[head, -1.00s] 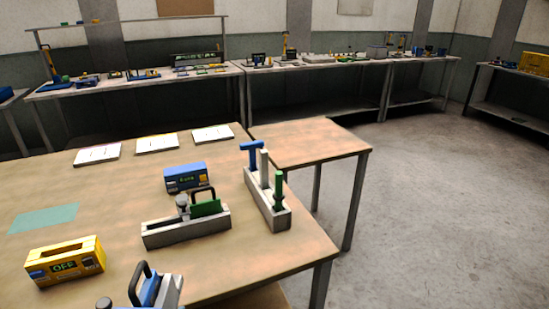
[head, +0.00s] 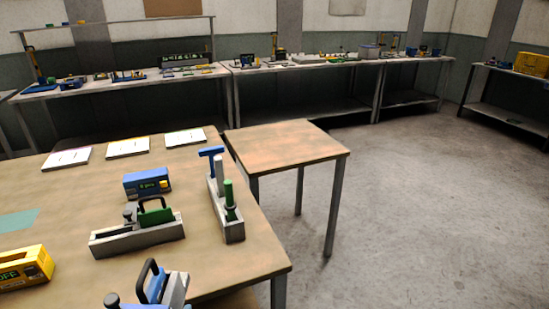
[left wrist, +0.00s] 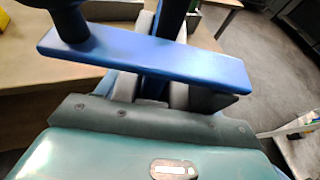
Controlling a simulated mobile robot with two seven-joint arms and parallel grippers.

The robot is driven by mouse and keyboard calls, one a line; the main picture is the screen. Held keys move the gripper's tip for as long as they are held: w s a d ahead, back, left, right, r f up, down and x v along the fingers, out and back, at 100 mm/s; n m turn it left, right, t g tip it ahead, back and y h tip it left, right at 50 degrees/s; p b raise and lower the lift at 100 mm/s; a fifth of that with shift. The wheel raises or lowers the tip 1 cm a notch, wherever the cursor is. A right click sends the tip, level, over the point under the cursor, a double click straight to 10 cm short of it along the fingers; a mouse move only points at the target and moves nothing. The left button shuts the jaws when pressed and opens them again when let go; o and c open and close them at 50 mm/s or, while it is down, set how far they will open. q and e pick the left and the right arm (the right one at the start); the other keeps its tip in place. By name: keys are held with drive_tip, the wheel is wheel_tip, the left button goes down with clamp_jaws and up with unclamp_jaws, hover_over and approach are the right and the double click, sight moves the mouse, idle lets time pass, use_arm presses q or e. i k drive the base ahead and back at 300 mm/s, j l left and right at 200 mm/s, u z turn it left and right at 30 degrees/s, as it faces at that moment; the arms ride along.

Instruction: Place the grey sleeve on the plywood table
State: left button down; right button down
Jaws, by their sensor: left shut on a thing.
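In the left wrist view my left gripper (left wrist: 165,95) is shut on a blue tool (left wrist: 150,52) with a flat bar. The bar crosses in front of the fingers and hides much of the grip. A wood-topped small table (head: 290,143) stands bare behind the large workbench. A grey upright piece (head: 219,175) stands in a narrow grey rack on the bench, between a blue T-shaped piece (head: 211,160) and a green piece (head: 229,197). I cannot tell whether it is the grey sleeve.
The floor (head: 430,210) to the right is clear.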

sight(285, 140)
drive_tip(key=i+l, duration=0.15)
drive_tip(key=l, duration=0.2)
drive_tip(key=i+l, duration=0.1)
drive_tip(key=l, duration=0.25)
drive_tip(key=i+l+z, duration=0.1)
drive_tip(key=l, duration=0.25)
drive_tip(key=i+l, duration=0.15)
drive_tip(key=l, duration=0.2)
drive_tip(key=i+l+z, duration=0.1)
drive_tip(key=i+l, duration=0.4)
drive_tip(key=i, duration=0.2)
drive_tip(key=i+j+z, duration=0.1)
drive_tip(key=i, duration=0.85)
drive_tip(key=i+j, duration=0.75)
drive_tip(key=j, duration=0.2)
